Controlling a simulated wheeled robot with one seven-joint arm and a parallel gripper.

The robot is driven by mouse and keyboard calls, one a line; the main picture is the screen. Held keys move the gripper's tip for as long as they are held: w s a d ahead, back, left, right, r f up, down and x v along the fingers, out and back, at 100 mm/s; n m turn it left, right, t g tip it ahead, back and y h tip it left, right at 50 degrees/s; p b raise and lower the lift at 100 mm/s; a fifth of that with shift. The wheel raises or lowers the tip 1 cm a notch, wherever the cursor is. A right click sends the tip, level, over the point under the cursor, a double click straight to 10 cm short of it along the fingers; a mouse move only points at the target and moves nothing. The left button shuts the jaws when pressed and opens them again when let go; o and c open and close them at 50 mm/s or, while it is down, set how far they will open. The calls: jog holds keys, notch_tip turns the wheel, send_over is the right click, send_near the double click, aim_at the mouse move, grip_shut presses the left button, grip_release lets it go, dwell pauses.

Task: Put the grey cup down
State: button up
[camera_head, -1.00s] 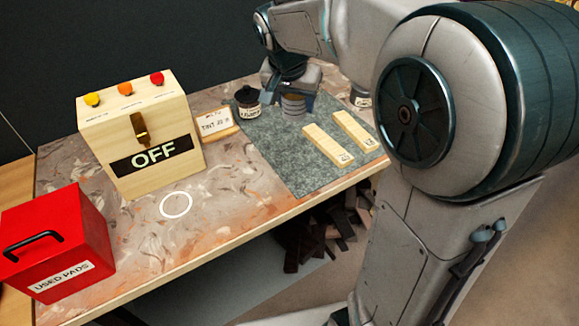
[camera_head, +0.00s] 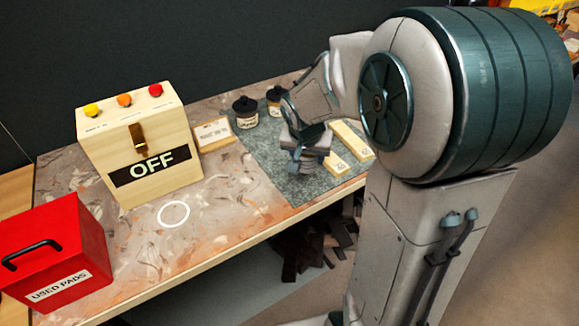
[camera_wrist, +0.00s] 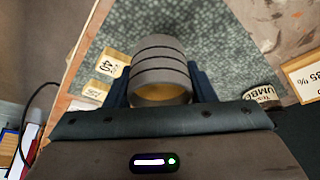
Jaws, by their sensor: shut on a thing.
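The grey cup (camera_head: 310,166), with dark bands around it, is held by my gripper (camera_head: 303,152) over the front part of the grey-green mat (camera_head: 277,172). In the wrist view the cup (camera_wrist: 158,66) sits between the two dark fingers of my gripper (camera_wrist: 160,84), which are shut on its sides. Its yellowish-brown inside shows at the near end. I cannot tell whether the cup's base touches the mat.
Two pale blocks (camera_head: 350,139) lie right of the cup, close to it. Two dark jars (camera_head: 246,113) stand at the mat's back. A labelled card (camera_head: 214,133), the OFF box (camera_head: 150,150) and a red box (camera_head: 55,250) are left. The table around the white ring (camera_head: 174,215) is clear.

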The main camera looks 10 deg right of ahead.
jog(key=shift+w+a+f, duration=0.9)
jog(key=shift+w+a, duration=0.1)
jog(key=shift+w, duration=0.15)
jog(key=shift+f+b, duration=0.55)
jog(key=shift+f, duration=1.45)
jog(key=shift+f, duration=0.1)
jog(key=shift+f+b, duration=0.15)
jog(key=shift+b, duration=0.15)
jog(key=o, duration=1.2)
jog(key=shift+c, duration=0.2)
